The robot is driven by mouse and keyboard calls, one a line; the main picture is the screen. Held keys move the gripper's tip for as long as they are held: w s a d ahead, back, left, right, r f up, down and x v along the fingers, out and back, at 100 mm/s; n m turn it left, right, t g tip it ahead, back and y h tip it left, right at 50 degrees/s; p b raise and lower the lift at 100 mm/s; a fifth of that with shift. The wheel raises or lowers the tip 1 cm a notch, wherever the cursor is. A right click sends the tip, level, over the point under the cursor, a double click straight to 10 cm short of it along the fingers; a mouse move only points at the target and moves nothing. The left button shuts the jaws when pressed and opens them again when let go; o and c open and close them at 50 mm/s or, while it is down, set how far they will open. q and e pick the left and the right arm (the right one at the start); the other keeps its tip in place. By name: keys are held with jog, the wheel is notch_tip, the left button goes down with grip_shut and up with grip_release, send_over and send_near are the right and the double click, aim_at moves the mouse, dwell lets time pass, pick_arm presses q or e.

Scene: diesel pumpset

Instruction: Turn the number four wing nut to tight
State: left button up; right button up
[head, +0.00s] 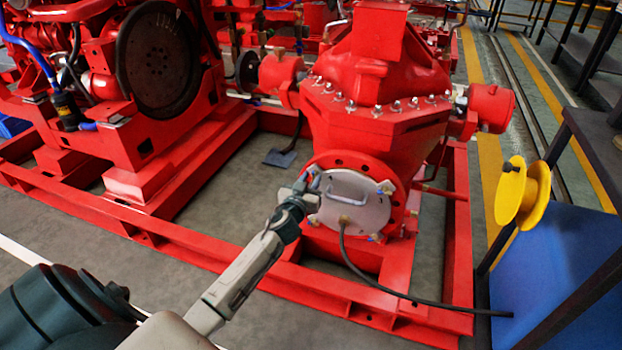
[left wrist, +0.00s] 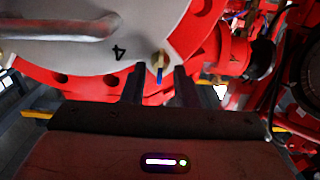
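The round grey cover plate (head: 358,208) sits on the red flange of the pump, with several small fasteners around its rim. In the left wrist view the plate (left wrist: 60,55) carries a black "4" (left wrist: 119,52) and a bar handle (left wrist: 60,28). Beside the "4" is the brass wing nut (left wrist: 159,60) with a blue part pointing down. My left gripper (left wrist: 160,72) is open, with one finger on each side of the wing nut's lower end; I cannot tell whether they touch it. My right gripper is not in view.
The red base frame (head: 285,283) runs below the pump. A black hose (head: 385,285) hangs from the plate and runs to the right. A yellow spool (head: 522,194) and a blue panel (head: 555,275) stand at the right. The engine (head: 100,100) is at the left.

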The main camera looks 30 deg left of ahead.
pick_arm(q)
jog(key=shift+w+a, duration=0.1)
jog(key=shift+w, duration=0.35)
jog(key=shift+c, duration=0.2)
grip_shut()
